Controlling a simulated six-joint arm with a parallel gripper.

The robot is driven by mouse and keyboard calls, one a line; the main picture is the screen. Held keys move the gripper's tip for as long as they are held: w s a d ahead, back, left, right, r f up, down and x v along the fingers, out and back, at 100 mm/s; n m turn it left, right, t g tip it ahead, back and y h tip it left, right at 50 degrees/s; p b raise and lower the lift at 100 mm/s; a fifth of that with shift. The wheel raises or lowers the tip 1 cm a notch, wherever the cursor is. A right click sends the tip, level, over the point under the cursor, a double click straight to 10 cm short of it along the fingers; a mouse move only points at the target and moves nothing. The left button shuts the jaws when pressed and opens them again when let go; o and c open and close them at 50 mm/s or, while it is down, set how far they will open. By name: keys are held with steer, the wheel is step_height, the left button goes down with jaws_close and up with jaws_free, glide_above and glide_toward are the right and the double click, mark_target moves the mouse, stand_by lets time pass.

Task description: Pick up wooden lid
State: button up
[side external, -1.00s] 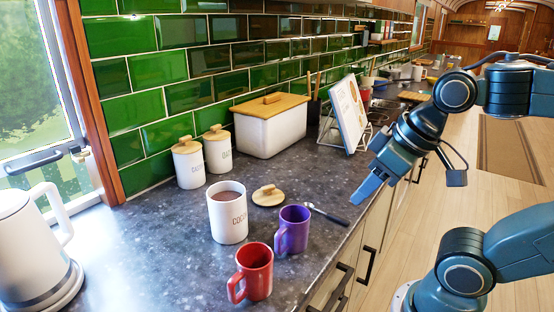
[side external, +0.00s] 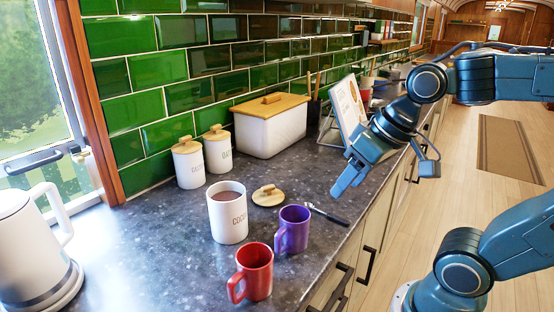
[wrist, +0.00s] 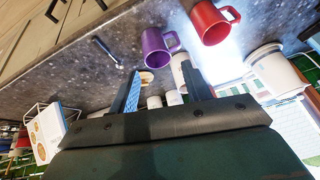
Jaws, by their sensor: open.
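The wooden lid (side external: 268,196) lies flat on the dark counter, knob up, just right of the open white cocoa canister (side external: 227,213) and behind the purple mug (side external: 292,229). In the wrist view a small part of the lid (wrist: 147,77) shows beside one finger; the rest is hidden. My gripper (side external: 345,184) is open and empty above the counter's front edge, to the right of the lid and apart from it. In the wrist view my gripper (wrist: 163,80) shows two spread fingers with nothing between them that they touch.
A red mug (side external: 254,272) stands in front of the canister. A spoon (side external: 326,214) lies near the counter edge. Two small lidded canisters (side external: 189,163), a white bread bin (side external: 271,130) and a book on a stand (side external: 348,107) stand behind. A kettle (side external: 33,248) is at left.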

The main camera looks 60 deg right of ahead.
steer(key=w+d+f+m+y, duration=0.25)
steer(key=w+m, duration=0.35)
steer(key=w, duration=0.3)
steer(key=m+t+y, duration=0.5)
steer(key=m+y, duration=0.1)
steer(key=m, duration=1.4)
glide_toward(271, 186)
steer(key=shift+x, duration=1.7)
steer(key=shift+w, duration=0.15)
steer(key=shift+x, duration=2.45)
steer(key=shift+c, duration=0.2)
